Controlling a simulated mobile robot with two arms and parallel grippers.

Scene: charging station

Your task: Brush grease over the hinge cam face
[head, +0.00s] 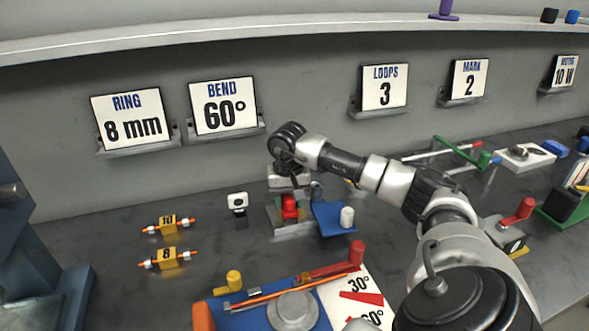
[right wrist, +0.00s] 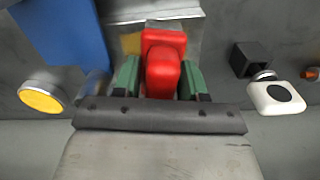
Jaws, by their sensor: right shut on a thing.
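My right gripper (head: 289,187) reaches down over a grey metal block (head: 275,214) in the middle of the bench. Its green fingertips (right wrist: 161,80) are shut on a red block-shaped piece (right wrist: 163,65), which also shows in the head view (head: 290,206). The red piece sits at the grey block; whether it touches is hidden. I cannot make out a brush, grease or the cam face. My left gripper is not in view.
A small white piece with a dark spot (head: 238,202) stands left of the block. Two yellow-and-orange pieces marked 10 (head: 167,224) and 8 (head: 167,259) lie further left. A shelf (head: 200,33) overhangs the back wall.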

